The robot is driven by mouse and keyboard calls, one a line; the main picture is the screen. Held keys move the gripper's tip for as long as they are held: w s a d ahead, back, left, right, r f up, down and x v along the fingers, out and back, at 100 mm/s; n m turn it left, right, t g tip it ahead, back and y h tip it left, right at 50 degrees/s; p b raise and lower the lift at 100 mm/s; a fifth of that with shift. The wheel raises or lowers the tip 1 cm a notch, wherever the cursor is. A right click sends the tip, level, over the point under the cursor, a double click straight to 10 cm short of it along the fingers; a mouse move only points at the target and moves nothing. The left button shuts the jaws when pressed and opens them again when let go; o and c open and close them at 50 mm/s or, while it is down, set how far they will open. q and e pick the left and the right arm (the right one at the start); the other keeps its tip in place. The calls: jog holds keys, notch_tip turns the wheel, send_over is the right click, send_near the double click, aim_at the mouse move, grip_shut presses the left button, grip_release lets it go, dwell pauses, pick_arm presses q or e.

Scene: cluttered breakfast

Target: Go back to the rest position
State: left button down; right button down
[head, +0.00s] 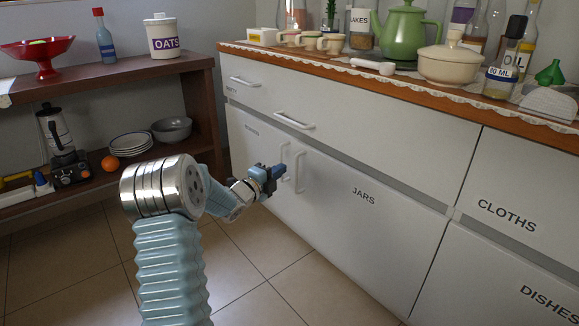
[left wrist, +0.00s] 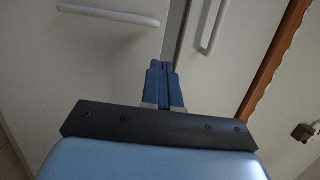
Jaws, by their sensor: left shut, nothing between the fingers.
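My left gripper (head: 280,170) is in front of the white lower cabinet, close to the two upright handles of its doors. Its blue fingers are together with nothing between them. In the left wrist view the left gripper (left wrist: 164,68) points at the gap between two white fronts. One door handle (head: 299,172) shows just right of the fingers in the head view. A white handle (left wrist: 217,25) shows in the left wrist view, apart from the fingertips. The cabinet doors look shut. My right gripper is not in view.
The counter (head: 450,92) holds a green kettle (head: 408,34), a cream pot (head: 448,64), an oil bottle (head: 505,60) and other items. A brown shelf (head: 110,72) at the left holds an oats jar (head: 163,36) and a red bowl (head: 42,56). The tiled floor (head: 270,270) is clear.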

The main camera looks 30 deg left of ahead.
pick_arm(q)
jog(key=shift+s+a, duration=0.25)
jog(key=shift+s, duration=0.6)
jog(key=shift+f, duration=0.1)
jog(key=s+d+f+n+g, duration=0.1)
jog(key=d+f+n+g, duration=0.3)
jog(key=d+f, duration=0.5)
jog(key=s+d+f+n+g, duration=0.15)
jog(key=d+f+n, duration=0.45)
jog(key=f, duration=0.6)
jog(key=s+d+f+n+g+h, duration=0.1)
jog(key=s+d+f+n+g, duration=0.3)
jog(key=s+d+f, duration=0.4)
jog(key=s+d+f+n+g+h, duration=0.1)
jog(key=s+d+f+n+g, duration=0.25)
jog(key=s+d, duration=0.5)
jog(key=s+d+f+n+g+h, duration=0.1)
jog(key=s+d+f+n+g, duration=0.4)
jog(key=s, duration=0.6)
notch_tip(320, 180, up, 16)
jog(key=d+m+p, duration=0.1)
jog(key=m+p, duration=0.1)
jog(key=p, duration=1.3)
jog(key=shift+w+d+t, duration=0.15)
jog(key=shift+t, duration=0.25)
